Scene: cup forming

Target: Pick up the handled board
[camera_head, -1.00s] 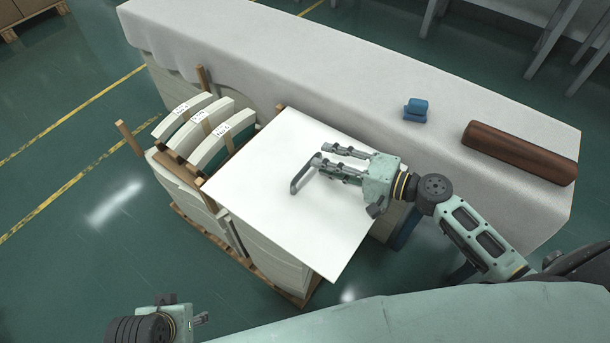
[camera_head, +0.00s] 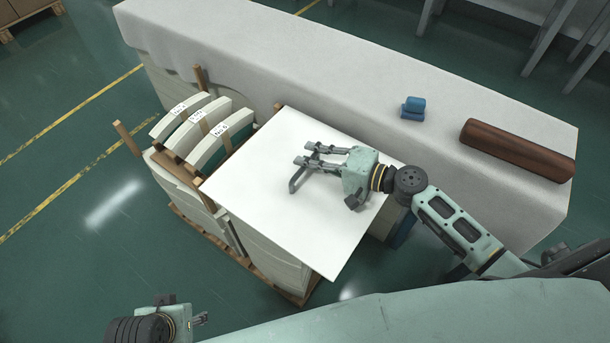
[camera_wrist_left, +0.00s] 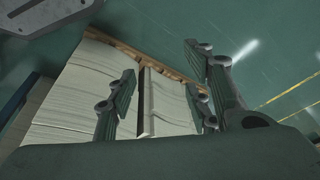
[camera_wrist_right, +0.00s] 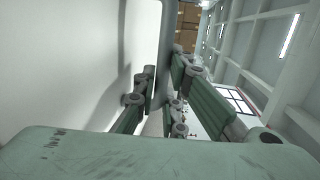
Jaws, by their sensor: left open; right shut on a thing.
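The handled board is a large white panel (camera_head: 255,205) lying on top of the stack on the pallet. Its grey bar handle (camera_head: 296,181) rises from its top face. My right gripper (camera_head: 308,156) is at this handle and shut on it, low over the board. In the right wrist view the white board (camera_wrist_right: 60,60) fills the left side and the handle passes between the fingers (camera_wrist_right: 165,88). My left gripper (camera_head: 201,319) is open and empty at the bottom of the head view, apart from the board. Its spread fingers also show in the left wrist view (camera_wrist_left: 165,88).
Curved, labelled pale pieces (camera_head: 220,140) stand in a wooden rack left of the board. Behind is a long cloth-covered table (camera_head: 330,80) with a blue block (camera_head: 413,108) and a brown roll (camera_head: 517,150). Green floor (camera_head: 75,260) is clear at the left.

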